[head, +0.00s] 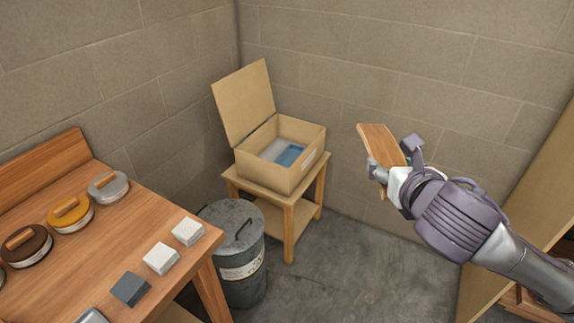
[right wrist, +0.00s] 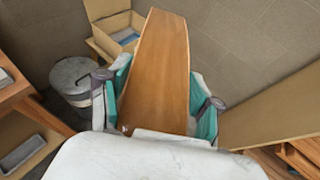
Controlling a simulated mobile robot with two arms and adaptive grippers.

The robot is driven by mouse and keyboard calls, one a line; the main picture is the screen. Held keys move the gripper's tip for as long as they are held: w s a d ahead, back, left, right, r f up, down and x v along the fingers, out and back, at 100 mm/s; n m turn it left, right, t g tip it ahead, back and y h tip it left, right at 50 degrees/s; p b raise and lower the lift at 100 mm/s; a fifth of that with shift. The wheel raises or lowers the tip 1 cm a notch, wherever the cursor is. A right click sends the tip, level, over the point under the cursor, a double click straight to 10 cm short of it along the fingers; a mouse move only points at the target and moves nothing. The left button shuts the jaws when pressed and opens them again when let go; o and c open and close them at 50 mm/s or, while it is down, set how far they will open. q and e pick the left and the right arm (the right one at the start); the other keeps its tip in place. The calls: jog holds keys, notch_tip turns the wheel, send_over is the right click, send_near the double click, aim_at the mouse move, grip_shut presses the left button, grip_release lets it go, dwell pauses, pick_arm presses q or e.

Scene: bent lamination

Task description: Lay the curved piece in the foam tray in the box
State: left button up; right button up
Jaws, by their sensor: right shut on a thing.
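The curved piece (head: 381,143) is an orange-brown wooden strip. My right gripper (head: 388,172) is shut on it and holds it in the air, right of the box. In the right wrist view the piece (right wrist: 160,70) sticks out lengthwise from between the fingers of the gripper (right wrist: 158,100). The cardboard box (head: 272,172) stands on a small wooden table with its lid (head: 245,102) open. Inside it a blue foam tray (head: 290,154) shows, beside a paler grey part; the front wall hides some of the inside. The box also shows in the right wrist view (right wrist: 100,45). My left gripper is not in view.
A grey metal bin (head: 228,258) with a lid stands in front of the box's table (head: 290,215). A wooden bench (head: 150,215) at left holds round tins, white blocks (head: 187,231) and a dark block (head: 130,289). A tall wooden panel (head: 520,215) stands at right. The middle floor is clear.

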jog(key=shift+f, duration=0.1)
notch_tip(320, 180, down, 2)
jog(key=shift+f+b, duration=0.1)
jog(key=shift+b, duration=1.05)
